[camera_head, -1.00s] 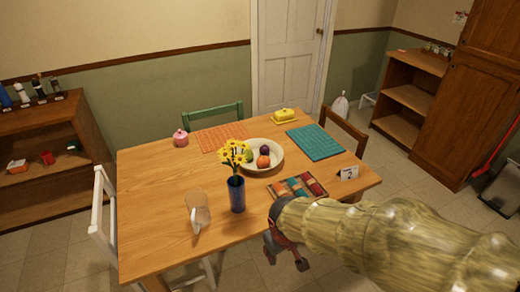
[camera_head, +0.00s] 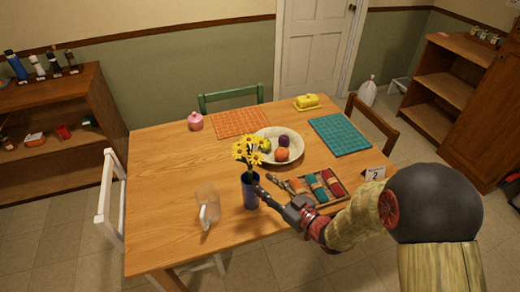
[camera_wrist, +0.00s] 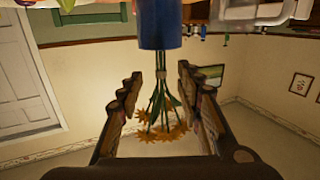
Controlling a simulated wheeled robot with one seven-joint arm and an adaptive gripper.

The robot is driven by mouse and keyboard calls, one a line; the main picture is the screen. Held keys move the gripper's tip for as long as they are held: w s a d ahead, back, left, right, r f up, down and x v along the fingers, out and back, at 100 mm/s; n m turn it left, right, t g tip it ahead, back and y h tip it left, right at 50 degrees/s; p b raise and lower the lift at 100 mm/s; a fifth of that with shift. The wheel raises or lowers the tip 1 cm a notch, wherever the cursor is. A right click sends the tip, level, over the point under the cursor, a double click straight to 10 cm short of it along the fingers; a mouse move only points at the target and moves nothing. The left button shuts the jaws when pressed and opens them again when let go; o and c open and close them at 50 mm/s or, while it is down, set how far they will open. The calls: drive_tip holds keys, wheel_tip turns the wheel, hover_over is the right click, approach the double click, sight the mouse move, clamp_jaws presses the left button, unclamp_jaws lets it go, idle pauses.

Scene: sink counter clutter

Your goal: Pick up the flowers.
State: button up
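The yellow flowers (camera_head: 250,150) stand in a dark blue vase (camera_head: 250,193) on the wooden table, near its front edge. My gripper (camera_head: 266,184) is just right of the vase, its fingers pointing toward it. In the wrist view, which looks upside down, the blue vase (camera_wrist: 160,25) is at the top and the yellow flowers (camera_wrist: 163,131) hang below on green stems. My gripper (camera_wrist: 160,88) is open there, one finger on each side of the stems, with visible gaps. I cannot tell how far the stems are from the fingers in depth.
A glass pitcher (camera_head: 207,206) stands left of the vase. A fruit bowl (camera_head: 296,153) is behind it, and a tray of coloured rolls (camera_head: 325,188) lies under and beside my arm. A number card (camera_head: 375,173) stands at the right. The table's left part is clear.

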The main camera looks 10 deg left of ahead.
sight(251, 171)
drive_tip(key=shift+y, duration=0.4)
drive_tip(key=x, duration=0.2)
drive_tip(key=b+x, duration=0.1)
drive_tip(key=x, duration=0.1)
drive_tip(key=r+b+x, duration=0.1)
drive_tip(key=x, duration=0.2)
drive_tip(key=shift+w+a+r+b, duration=0.15)
drive_tip(key=shift+w+a+b, duration=0.15)
drive_tip(key=shift+a, duration=0.1)
drive_tip(key=shift+c, duration=0.8)
drive_tip(key=c, duration=0.8)
